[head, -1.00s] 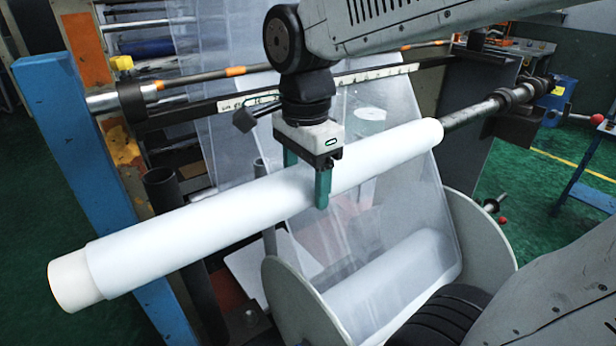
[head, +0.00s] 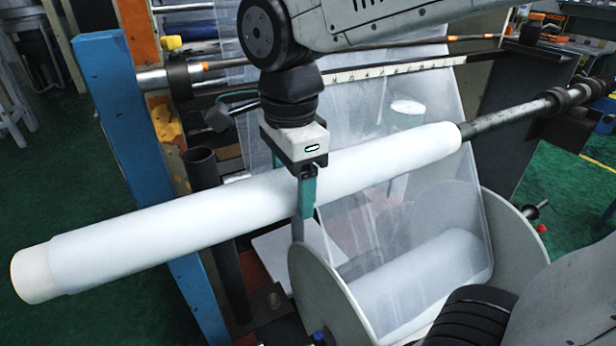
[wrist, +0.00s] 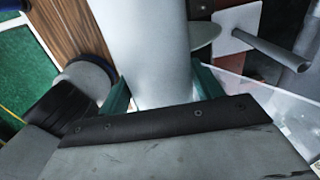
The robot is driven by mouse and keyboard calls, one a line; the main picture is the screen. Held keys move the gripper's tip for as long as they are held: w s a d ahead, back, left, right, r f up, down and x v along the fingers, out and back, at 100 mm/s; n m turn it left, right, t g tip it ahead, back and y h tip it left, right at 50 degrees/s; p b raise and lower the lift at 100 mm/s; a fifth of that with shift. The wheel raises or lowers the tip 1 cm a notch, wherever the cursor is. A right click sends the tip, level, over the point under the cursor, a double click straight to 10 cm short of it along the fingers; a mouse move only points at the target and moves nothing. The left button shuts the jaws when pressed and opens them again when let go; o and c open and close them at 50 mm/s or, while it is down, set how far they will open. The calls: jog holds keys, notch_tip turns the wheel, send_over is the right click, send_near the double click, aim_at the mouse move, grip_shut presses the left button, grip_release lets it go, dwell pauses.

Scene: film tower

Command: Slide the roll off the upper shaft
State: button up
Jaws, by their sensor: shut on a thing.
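The white roll (head: 180,220) lies across the head view, its left end with a core (head: 35,275) sticking out toward the lower left. Its right end sits near the upper shaft (head: 510,115), whose bare dark length shows to the right of the roll. Whether the shaft is still inside the roll's right end is hard to tell. My gripper (head: 305,195) comes from above and is shut around the roll near its middle. In the wrist view the roll (wrist: 145,45) passes between the green fingers of my gripper (wrist: 160,95).
A blue post (head: 140,150) stands behind the roll's left part. A lower film roll between round grey flanges (head: 335,300) is below right. Clear film sheet (head: 440,180) hangs behind. Green floor is open at left.

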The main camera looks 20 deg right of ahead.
aim_at(109, 226)
jog(key=shift+s+a, duration=0.15)
jog(key=shift+a, duration=1.65)
jog(key=shift+s+a, duration=0.15)
jog(key=shift+a, duration=1.6)
jog(key=shift+s+a, duration=0.2)
jog(key=shift+a, duration=2.45)
jog(key=shift+s+a, duration=0.2)
jog(key=shift+a, duration=2.45)
jog(key=shift+s+a, duration=0.2)
jog(key=shift+a, duration=2.45)
jog(key=s+a, duration=0.1)
jog(key=a, duration=1.5)
jog(key=shift+s, duration=0.15)
jog(key=shift+s+a, duration=0.15)
jog(key=shift+a, duration=1.9)
jog(key=shift+s, duration=0.1)
